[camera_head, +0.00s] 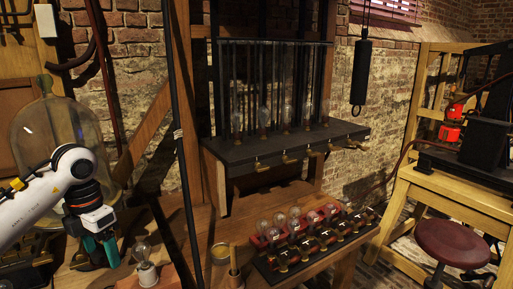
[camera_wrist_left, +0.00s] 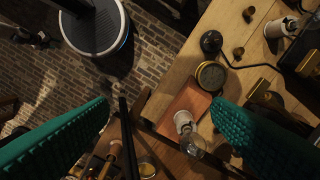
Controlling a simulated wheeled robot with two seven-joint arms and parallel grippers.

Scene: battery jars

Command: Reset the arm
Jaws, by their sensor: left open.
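My left arm comes in from the left in the head view. Its gripper (camera_head: 101,254) hangs at the lower left with teal fingers pointing down. In the left wrist view the two ribbed teal fingers of the gripper (camera_wrist_left: 160,108) stand wide apart with nothing held between them. A bulb in a white socket (camera_head: 146,273) stands just right of the gripper in the head view. The white socket (camera_wrist_left: 183,120) also shows beyond the fingers, at a brown wooden block (camera_wrist_left: 187,103). My right gripper is not in view.
A glass bell jar (camera_head: 50,125) stands behind my left arm. A dark vertical pole (camera_head: 183,150) rises right of the gripper. A round stool (camera_head: 454,244) stands at right.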

